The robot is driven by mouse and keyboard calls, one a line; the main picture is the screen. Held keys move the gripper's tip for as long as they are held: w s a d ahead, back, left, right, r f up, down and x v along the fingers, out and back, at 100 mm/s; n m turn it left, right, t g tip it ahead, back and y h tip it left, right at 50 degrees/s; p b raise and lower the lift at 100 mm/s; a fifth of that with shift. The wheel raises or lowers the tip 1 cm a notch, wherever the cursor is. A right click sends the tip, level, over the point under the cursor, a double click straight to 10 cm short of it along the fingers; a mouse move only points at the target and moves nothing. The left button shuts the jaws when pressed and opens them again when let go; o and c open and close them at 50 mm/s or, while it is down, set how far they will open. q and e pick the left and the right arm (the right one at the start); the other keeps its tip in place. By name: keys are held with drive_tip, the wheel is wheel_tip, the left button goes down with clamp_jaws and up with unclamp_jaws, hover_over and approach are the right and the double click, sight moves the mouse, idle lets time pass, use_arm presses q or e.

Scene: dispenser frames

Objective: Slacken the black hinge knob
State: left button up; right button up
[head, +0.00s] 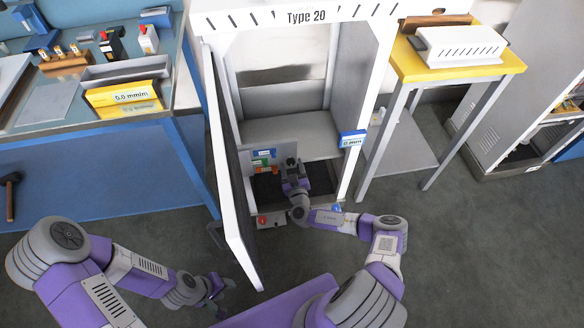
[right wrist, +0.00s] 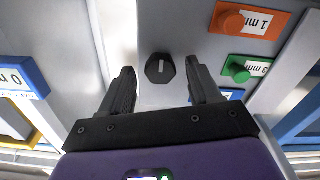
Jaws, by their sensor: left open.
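The black knob (right wrist: 160,68), with a pale line across its face, sits on a grey panel in the right wrist view. My right gripper (right wrist: 160,82) is open, its two dark fingers apart on either side of the knob's near edge, with visible gaps to it. In the head view my right gripper (head: 291,164) reaches inside the white dispenser frame (head: 210,18) and hides the knob. My left gripper (head: 217,287) is open and empty, low over the floor, outside the frame's open door (head: 232,180).
An orange knob plate (right wrist: 250,20) and a green knob plate (right wrist: 243,70) are close to the right of the knob. A blue-edged label (right wrist: 20,78) is at left. A yellow-topped table (head: 450,66) stands right of the frame; a blue workbench (head: 90,165) stands left.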

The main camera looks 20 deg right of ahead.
drive_tip(key=c, duration=1)
drive_tip(key=shift+o, duration=0.2)
drive_tip(key=n+p, duration=0.3)
drive_tip(key=shift+r, duration=0.1)
drive_tip(key=n+p, duration=0.3)
drive_tip(key=n, duration=0.2)
drive_tip(key=shift+n, duration=0.3)
drive_tip(key=n+p, duration=0.2)
drive_tip(key=n, duration=0.3)
drive_tip(key=shift+p, duration=0.35)
drive_tip(key=n+p, duration=0.2)
drive_tip(key=n, duration=0.4)
drive_tip(key=shift+f, duration=0.2)
